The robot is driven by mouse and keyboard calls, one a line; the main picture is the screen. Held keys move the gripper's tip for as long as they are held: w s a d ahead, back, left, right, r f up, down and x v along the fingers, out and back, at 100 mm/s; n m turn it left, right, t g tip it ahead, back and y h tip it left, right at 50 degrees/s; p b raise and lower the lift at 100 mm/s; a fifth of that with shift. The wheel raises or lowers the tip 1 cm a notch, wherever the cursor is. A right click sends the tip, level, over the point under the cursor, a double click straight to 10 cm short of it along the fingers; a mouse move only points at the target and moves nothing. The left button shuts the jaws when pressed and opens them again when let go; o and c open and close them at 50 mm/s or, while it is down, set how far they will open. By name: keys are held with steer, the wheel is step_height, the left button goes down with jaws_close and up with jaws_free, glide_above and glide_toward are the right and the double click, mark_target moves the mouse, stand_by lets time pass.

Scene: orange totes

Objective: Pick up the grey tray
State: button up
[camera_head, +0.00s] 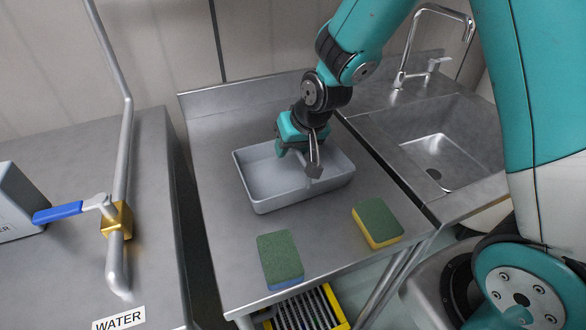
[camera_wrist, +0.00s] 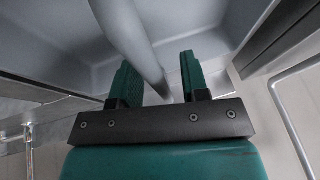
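The grey tray (camera_head: 262,205) is a shallow rectangular box standing on the metal counter. My gripper (camera_head: 301,150) is low over the tray, towards its far right side, pointing down into it. In the wrist view the two green fingers of my gripper (camera_wrist: 158,65) are apart. A round grey bar (camera_wrist: 128,35) passes between them, close to the left finger, with a gap to the right one. The bar seems to belong to the tray, but its ends are hidden. The tray's inside (camera_wrist: 205,35) lies beyond the fingers.
Two green-topped sponges lie in front of the tray, a blue-based one (camera_head: 279,258) and a yellow-based one (camera_head: 377,221). A sink with a tap (camera_head: 420,150) is to the right. A pipe with a blue-handled valve (camera_head: 118,220) is to the left. A wall stands behind.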

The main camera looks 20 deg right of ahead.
jaws_close()
